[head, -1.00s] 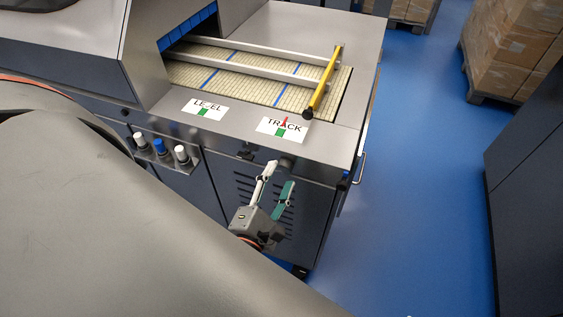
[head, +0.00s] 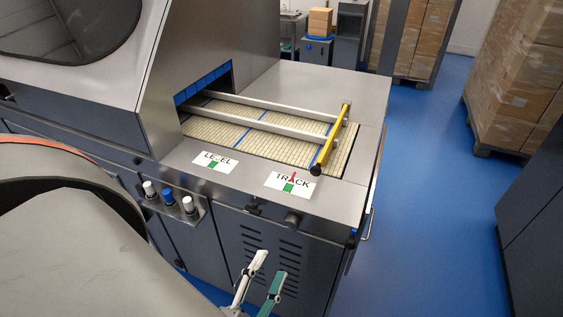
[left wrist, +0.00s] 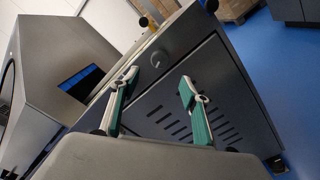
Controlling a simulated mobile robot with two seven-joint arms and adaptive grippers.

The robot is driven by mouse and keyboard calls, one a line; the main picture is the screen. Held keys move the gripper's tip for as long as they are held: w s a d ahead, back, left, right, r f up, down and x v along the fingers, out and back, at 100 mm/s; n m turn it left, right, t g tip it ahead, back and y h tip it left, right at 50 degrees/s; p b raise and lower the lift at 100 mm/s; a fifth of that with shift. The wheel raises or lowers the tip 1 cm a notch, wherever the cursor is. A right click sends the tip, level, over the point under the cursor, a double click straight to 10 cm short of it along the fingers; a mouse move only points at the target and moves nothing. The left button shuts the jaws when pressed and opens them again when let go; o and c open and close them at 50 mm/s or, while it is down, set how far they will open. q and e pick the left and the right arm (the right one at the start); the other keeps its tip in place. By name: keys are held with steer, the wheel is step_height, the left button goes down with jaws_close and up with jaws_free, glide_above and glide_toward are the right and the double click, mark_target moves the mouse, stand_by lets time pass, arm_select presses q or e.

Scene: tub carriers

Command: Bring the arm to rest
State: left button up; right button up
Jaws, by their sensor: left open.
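My left gripper (head: 259,287) is low in the head view, in front of the machine's dark slotted side panel. Its two fingers, one showing white and one green, stand apart with nothing between them. The left wrist view also shows the open fingers (left wrist: 158,98), with the machine's panel and a round knob (left wrist: 158,59) beyond them. A large grey link of my arm fills the lower left of the head view. My right gripper is in neither view.
The machine (head: 335,205) has a belt (head: 217,131) with rails and a yellow bar (head: 331,143). Knobs (head: 168,197) stick out from its front. Stacked boxes (head: 520,80) stand on a pallet at the right. The blue floor (head: 425,200) between is clear.

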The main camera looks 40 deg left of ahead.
arm_select(q)
steer(key=shift+w+d, duration=0.1)
steer(key=w+d+f+m+h, duration=0.25)
steer(key=d+m+h, duration=0.25)
steer(key=m, duration=0.5)
steer(key=w+d+f+m+h, duration=0.1)
steer(key=w+d+m+h, duration=0.25)
steer(key=m, duration=0.65)
steer(key=s+a+f+m+g+y, duration=0.1)
steer(key=a+f+m+g, duration=0.2)
steer(key=f+m, duration=0.3)
steer(key=s+a+f+m+g+y, duration=0.1)
steer(key=a+f+m+g, duration=0.3)
steer(key=f, duration=0.7)
steer(key=shift+f+m, duration=0.3)
steer(key=shift+m, duration=0.7)
steer(key=shift+s+y, duration=0.1)
steer(key=shift+y, duration=0.15)
